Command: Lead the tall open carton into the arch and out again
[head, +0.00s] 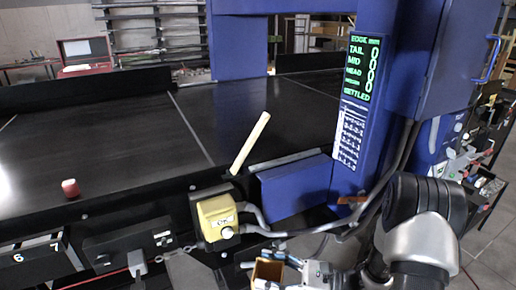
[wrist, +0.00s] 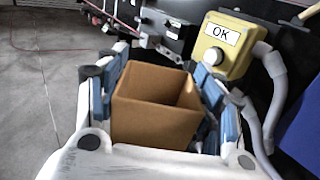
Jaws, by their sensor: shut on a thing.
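The tall open carton (wrist: 150,118) is brown with an open top. My gripper (wrist: 155,95) is shut on it, with a blue-padded finger against each side in the wrist view. In the head view the carton (head: 267,270) shows only in part at the bottom edge, with my gripper (head: 285,264) around it, in front of the conveyor and below the yellow box. The blue arch (head: 238,45) spans the black conveyor belt (head: 110,130). Its display (head: 362,70) shows zeros beside TAIL, MID and HEAD, and the word SETTLED.
A yellow box (head: 217,217) with a knob is on the conveyor's front side; its OK label shows in the wrist view (wrist: 221,35). A pale wooden stick (head: 250,143) leans up by the belt edge. A small red cylinder (head: 70,188) stands at the left. Grey cables hang near my arm.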

